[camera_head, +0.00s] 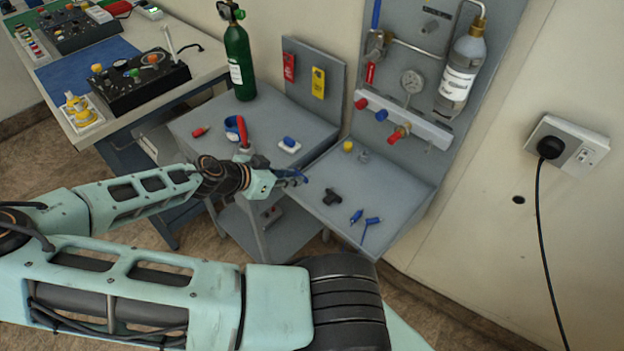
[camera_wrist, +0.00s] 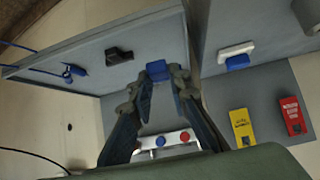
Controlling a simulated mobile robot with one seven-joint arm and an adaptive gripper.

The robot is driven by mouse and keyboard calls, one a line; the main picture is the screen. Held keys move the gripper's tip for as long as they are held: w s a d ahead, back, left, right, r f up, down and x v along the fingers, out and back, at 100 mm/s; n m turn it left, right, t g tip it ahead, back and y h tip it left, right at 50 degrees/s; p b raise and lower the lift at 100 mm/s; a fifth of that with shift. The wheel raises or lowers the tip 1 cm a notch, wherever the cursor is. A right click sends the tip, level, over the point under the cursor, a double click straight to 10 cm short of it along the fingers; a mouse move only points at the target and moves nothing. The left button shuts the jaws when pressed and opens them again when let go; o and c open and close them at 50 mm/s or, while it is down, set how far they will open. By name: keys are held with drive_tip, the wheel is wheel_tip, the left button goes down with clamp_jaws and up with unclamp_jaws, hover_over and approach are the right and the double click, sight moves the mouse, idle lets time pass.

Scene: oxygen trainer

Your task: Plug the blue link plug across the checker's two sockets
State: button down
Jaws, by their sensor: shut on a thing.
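My gripper (camera_head: 291,177) is over the grey bench, around the gap between its two grey tops. In the wrist view my gripper (camera_wrist: 161,80) has its fingers shut on a blue block (camera_wrist: 157,69), which looks like the blue link plug; its far end sticks out past the fingertips. In the head view the held block is hard to tell from the fingers. A white base with a blue block on it (camera_head: 289,144) stands on the left top, behind my gripper, and also shows in the wrist view (camera_wrist: 236,55). I cannot tell which thing is the checker, and no two sockets show clearly.
The right top holds a black T-shaped piece (camera_head: 331,197), blue pieces (camera_head: 357,216) and a yellow knob (camera_head: 348,146). A green cylinder (camera_head: 239,62), a red tool (camera_head: 242,132) and a blue ring stand at left.

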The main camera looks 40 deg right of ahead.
drive_tip(key=a+r+p, duration=0.4)
drive_tip(key=a+p, duration=0.1)
drive_tip(key=a, duration=0.5)
drive_tip(key=shift+s+a, duration=0.15)
drive_tip(key=shift+a, duration=0.2)
idle(0.4)
